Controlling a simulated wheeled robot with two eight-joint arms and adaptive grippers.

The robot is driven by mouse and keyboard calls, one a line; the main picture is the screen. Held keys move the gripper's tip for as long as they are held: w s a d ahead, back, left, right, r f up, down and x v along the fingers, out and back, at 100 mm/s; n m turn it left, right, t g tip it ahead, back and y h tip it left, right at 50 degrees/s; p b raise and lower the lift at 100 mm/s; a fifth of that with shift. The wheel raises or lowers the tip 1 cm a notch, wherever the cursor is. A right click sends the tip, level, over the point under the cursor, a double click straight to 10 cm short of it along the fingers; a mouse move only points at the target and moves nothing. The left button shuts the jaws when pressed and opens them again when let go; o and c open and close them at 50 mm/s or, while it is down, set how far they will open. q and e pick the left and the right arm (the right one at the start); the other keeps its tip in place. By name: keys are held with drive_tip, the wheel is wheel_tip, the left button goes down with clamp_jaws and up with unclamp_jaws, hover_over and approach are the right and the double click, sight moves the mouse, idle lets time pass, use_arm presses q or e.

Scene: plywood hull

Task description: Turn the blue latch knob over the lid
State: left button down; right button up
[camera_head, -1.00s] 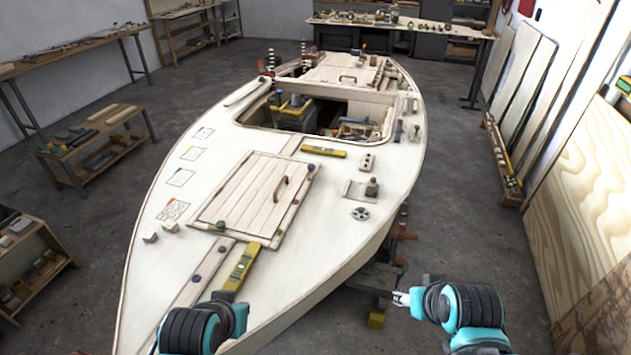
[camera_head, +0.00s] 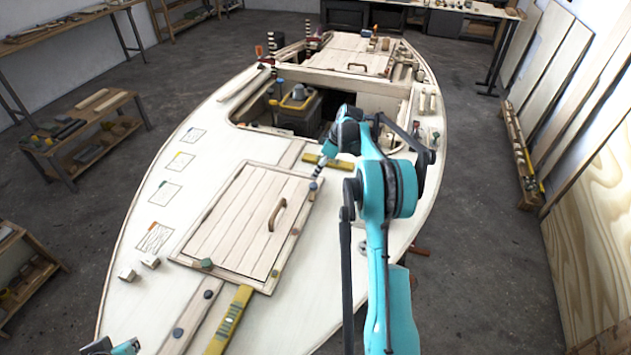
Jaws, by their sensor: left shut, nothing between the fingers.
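The plank lid (camera_head: 240,215) with its curved wooden handle (camera_head: 277,213) lies on the pale hull deck. A dark blue knob (camera_head: 313,187) is at the lid's far right corner. A green knob (camera_head: 206,264) is at its near left edge. My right arm reaches over the deck to the right of the lid. Its wrist hides most of my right gripper (camera_head: 319,172), which points down at the blue knob; whether it touches the knob is unclear. My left gripper (camera_head: 97,346) is shut and empty at the bottom left edge, well away from the lid.
A yellow level (camera_head: 230,320) lies on the deck in front of the lid, and another yellow piece (camera_head: 325,161) lies beyond it. Small wooden blocks (camera_head: 150,262) sit left of the lid. The open cockpit (camera_head: 300,115) lies behind. My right arm covers the deck's right side.

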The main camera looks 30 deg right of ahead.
sight(314, 185)
drive_tip(key=f, duration=0.2)
drive_tip(key=w+f+b, duration=0.1)
drive_tip(key=f, duration=0.2)
drive_tip(key=w+f, duration=0.1)
drive_tip(key=f, duration=0.2)
drive_tip(key=shift+w+d+f+b, duration=0.15)
drive_tip(key=shift+d+b, duration=0.05)
drive_tip(key=shift+b, duration=0.1)
drive_tip(key=shift+w+a+f, duration=0.2)
drive_tip(key=shift+f, duration=0.35)
clamp_jaws()
